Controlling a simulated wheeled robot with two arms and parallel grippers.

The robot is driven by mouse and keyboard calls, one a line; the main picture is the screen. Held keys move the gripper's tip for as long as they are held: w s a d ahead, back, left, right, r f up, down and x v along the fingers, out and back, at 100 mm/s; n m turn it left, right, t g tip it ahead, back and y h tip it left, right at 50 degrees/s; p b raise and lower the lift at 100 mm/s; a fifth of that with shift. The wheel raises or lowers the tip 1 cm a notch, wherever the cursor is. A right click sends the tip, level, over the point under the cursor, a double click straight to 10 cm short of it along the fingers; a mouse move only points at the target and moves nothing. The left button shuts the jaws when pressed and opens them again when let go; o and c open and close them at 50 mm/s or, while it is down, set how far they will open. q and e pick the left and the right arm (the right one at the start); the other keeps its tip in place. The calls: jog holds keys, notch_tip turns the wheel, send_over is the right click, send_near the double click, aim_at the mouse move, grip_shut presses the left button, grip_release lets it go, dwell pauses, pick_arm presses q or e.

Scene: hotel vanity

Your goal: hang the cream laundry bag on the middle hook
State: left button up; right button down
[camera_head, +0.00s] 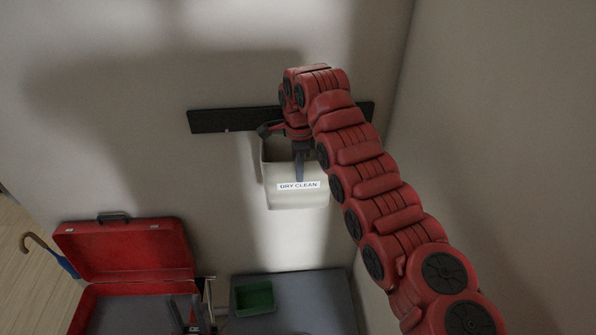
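The cream laundry bag (283,197), labelled "DRY CLEAN", is against the wall just below a dark rail (215,121). My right gripper (298,160) is over the bag's upper front, with a dark finger reaching down in front of it. The bag's strap and any contact with a hook are hidden behind my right gripper and arm. The middle hook is also hidden. I cannot tell whether my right gripper is shut on the bag.
An open red case (125,248) stands at the lower left. An umbrella with a curved wooden handle (36,241) leans beside it. A green tray (254,298) sits on a grey surface (315,300) below the bag. A side wall (500,130) bounds the right.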

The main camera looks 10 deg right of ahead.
jog(key=shift+d, duration=0.1)
jog(key=c, duration=1)
grip_release()
jog(key=shift+o, duration=0.2)
